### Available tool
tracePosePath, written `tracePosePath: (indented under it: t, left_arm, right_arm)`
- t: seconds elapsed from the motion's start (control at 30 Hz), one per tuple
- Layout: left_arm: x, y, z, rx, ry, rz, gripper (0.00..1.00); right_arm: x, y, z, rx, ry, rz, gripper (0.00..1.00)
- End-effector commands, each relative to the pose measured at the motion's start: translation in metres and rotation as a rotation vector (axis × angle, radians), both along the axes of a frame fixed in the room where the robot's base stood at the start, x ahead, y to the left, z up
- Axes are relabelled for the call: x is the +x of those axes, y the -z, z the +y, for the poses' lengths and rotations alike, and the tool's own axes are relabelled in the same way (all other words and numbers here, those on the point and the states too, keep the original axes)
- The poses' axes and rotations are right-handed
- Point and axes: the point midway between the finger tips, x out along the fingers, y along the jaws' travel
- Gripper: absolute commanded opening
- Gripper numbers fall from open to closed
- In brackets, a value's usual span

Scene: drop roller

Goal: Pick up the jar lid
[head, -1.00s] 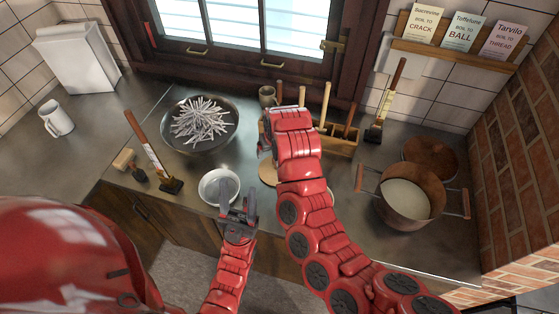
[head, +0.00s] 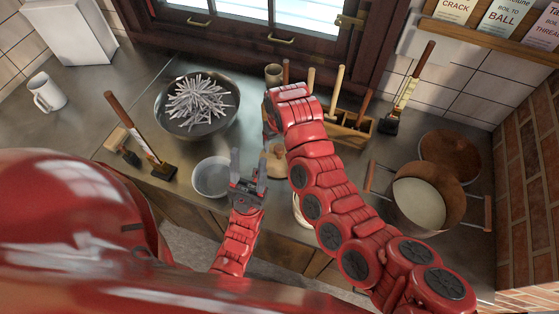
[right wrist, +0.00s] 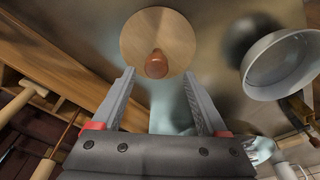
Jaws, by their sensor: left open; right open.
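The jar lid is a round pale wooden disc (right wrist: 145,33) with a brown knob (right wrist: 157,66), lying at the top middle of the right wrist view. In the head view the lid (head: 277,163) lies on the counter, partly covered by my right arm. My right gripper (right wrist: 159,74) is open and empty, its fingertips on either side of the knob in the picture; I cannot tell how high above it they are. In the head view the right fingers are mostly hidden behind the wrist. My left gripper (head: 248,166) is open and empty, between the small bowl and the lid.
The small grey bowl (head: 211,178) stands left of my left gripper. A wide pan (head: 165,118) of white sticks stands behind it. A wooden tool rack (head: 352,138) is close to my right arm. A copper pot (head: 432,218) stands at right. A pale vessel is mostly hidden by my right arm.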

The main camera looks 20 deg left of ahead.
Motion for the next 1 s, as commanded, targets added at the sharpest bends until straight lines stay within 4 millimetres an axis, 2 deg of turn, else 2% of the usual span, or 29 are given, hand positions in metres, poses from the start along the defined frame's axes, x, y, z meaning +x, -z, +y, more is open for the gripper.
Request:
tracePosePath:
  t: [0.27, 0.5, 0.77, 1.0]
  left_arm:
    - [0.000, 0.013, 0.000, 0.000, 0.000, 0.000, 0.53]
    - [0.000, 0.039, 0.000, 0.000, 0.000, 0.000, 0.53]
    - [0.000, 0.038, 0.000, 0.000, 0.000, 0.000, 0.53]
    - [0.000, 0.038, 0.000, 0.000, 0.000, 0.000, 0.53]
  right_arm:
    - [0.003, 0.022, -0.001, -0.002, 0.000, 0.002, 0.77]
    - [0.010, 0.061, -0.001, -0.001, -0.001, 0.002, 0.77]
    - [0.010, 0.061, 0.000, 0.001, 0.000, 0.002, 0.77]
    - [0.010, 0.060, 0.000, 0.000, 0.000, 0.001, 0.33]
